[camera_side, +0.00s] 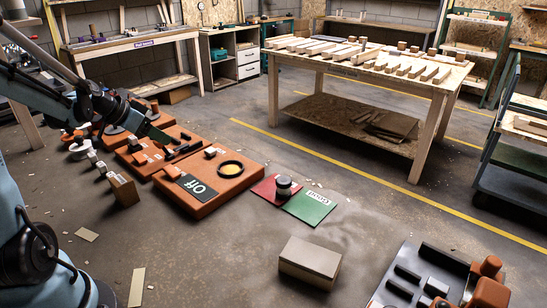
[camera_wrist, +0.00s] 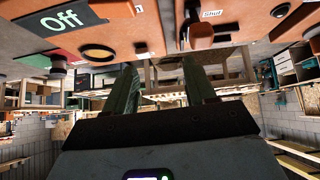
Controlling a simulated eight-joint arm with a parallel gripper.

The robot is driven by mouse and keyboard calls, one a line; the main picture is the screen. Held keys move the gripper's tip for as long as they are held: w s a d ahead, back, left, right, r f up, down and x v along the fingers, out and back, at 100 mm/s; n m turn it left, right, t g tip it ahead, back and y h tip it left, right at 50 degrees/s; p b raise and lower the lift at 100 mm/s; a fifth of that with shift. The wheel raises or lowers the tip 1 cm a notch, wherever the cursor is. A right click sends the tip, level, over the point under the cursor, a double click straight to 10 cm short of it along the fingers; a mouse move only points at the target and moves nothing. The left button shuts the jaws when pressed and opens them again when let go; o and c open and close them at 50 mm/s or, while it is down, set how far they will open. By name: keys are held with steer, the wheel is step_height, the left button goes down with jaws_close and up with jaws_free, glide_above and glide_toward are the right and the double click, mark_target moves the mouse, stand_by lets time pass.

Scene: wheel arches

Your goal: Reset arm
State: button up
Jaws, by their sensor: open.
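My gripper (camera_wrist: 160,85) shows in the wrist view as two greenish fingers set wide apart, open, with nothing between them. In the side view, my gripper (camera_side: 155,132) is at the left, in front of or above a row of orange blocks; the exact height is hard to tell. My arm reaches in from the left edge. The near orange block (camera_side: 226,179) carries a black "Off" plate (camera_side: 195,186) and a dark ring (camera_side: 231,169). The "Off" plate (camera_wrist: 60,20) also shows at the upper left of the wrist view.
A red and green mat (camera_side: 310,205) with a dark round knob (camera_side: 284,186) lies right of the blocks. A closed box (camera_side: 309,261) stands on the floor in front. A wooden table (camera_side: 437,91) with planks stands behind. Open floor lies between.

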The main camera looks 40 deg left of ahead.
steer(key=s+d+r, duration=0.1)
steer(key=s+d, duration=0.1)
steer(key=d, duration=1.1)
steer(key=s+d+r+g, duration=0.1)
steer(key=s+d, duration=0.2)
steer(key=d, duration=1)
steer(key=shift+s+d, duration=0.35)
steer(key=shift+d, duration=0.05)
